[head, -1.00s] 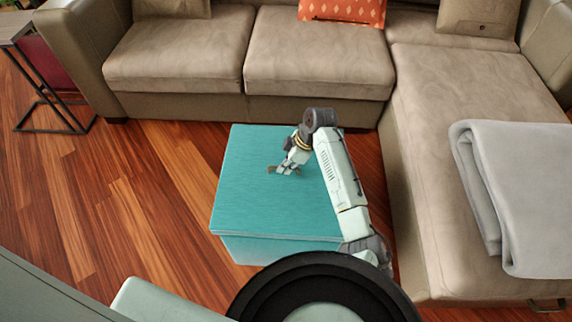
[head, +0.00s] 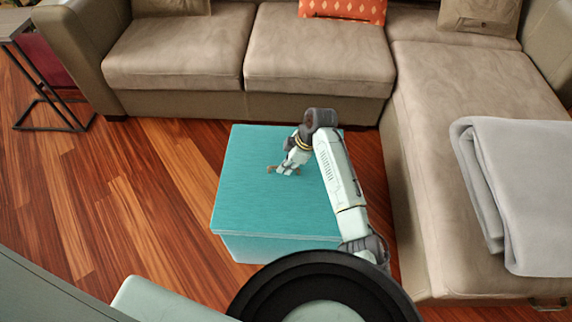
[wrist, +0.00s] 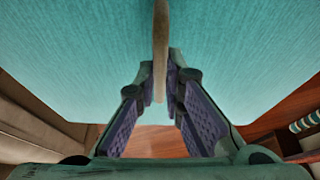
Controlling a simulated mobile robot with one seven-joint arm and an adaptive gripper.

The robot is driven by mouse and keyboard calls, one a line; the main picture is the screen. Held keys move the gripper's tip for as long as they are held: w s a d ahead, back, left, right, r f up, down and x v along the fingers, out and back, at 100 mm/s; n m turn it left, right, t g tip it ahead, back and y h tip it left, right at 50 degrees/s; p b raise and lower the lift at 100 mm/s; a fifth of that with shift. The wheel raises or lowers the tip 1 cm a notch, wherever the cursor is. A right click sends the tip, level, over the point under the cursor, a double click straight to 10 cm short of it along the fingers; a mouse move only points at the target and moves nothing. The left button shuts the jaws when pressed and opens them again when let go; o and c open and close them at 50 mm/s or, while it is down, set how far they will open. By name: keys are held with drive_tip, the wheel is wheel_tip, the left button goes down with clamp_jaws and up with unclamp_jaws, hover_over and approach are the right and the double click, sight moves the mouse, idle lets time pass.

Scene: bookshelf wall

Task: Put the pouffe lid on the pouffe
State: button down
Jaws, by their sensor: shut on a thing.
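The teal pouffe lid (head: 255,195) lies over the top of the pouffe (head: 275,249), whose paler front side shows below the lid's front edge. The lid looks level and roughly lined up with the pouffe. I cannot tell whether it is fully seated. My gripper (head: 283,171) is at the middle of the lid, shut on its small tan handle (head: 270,169). In the wrist view, the fingers (wrist: 166,78) close around the thin handle (wrist: 160,40), with the teal lid surface (wrist: 75,50) behind it. The inside of the pouffe is hidden.
A beige corner sofa (head: 190,55) stands behind and along the right side. A grey blanket (head: 520,190) lies on its right section. A small side table (head: 50,125) stands at the far left. Wooden floor (head: 130,215) is clear left of the pouffe.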

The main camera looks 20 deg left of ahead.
idle(0.3)
drive_tip(key=c, duration=1.6)
unclamp_jaws()
drive_tip(key=shift+f, duration=0.1)
drive_tip(key=shift+f, duration=0.1)
drive_tip(key=v, duration=1.2)
